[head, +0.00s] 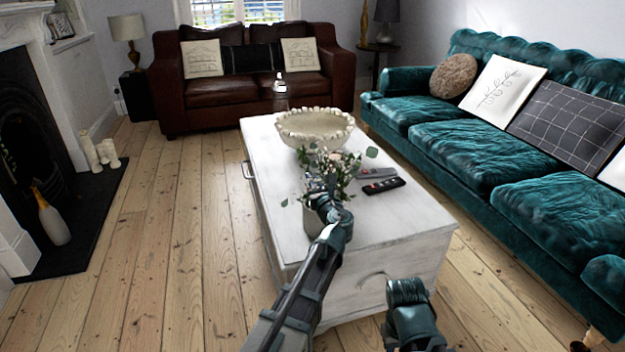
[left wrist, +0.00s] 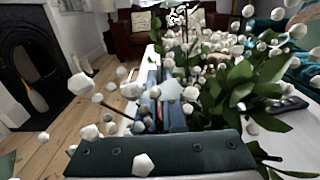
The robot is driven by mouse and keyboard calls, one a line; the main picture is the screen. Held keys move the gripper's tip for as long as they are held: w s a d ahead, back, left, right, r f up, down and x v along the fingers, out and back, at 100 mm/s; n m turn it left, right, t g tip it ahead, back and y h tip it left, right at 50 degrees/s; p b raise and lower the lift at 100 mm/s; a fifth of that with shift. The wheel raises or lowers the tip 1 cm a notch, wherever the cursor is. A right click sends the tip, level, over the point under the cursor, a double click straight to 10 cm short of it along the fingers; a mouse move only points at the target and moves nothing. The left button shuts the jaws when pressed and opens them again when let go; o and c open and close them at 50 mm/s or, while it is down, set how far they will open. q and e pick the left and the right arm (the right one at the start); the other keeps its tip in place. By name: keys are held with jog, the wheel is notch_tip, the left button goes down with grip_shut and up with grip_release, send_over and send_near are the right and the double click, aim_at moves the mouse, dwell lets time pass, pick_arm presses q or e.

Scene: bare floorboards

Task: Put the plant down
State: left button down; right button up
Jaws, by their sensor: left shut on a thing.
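The plant (head: 340,170), with green leaves and white blooms, is over the near part of the white coffee table (head: 400,215) in the head view. My left gripper (head: 325,205) is shut on it, and the gripper and arm hide its lower part. I cannot tell whether its base touches the tabletop. In the left wrist view the leaves and white buds (left wrist: 240,85) fill much of the picture, in front of the gripper. My right arm shows at the bottom right of the head view, but its fingertips cannot be made out.
A large cream bowl (head: 315,128) stands on the table behind the plant. Two remotes (head: 383,185) lie right of it. The tabletop's near right part is bare. A teal sofa (head: 500,150) is at right, a brown sofa (head: 240,85) behind, a fireplace (head: 30,130) at left.

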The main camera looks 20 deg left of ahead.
dwell(0.3)
pick_arm(q)
jog(key=c, duration=1.5)
grip_release()
jog(key=shift+f, duration=0.15)
jog(key=o, duration=0.5)
jog(key=v, duration=1.2)
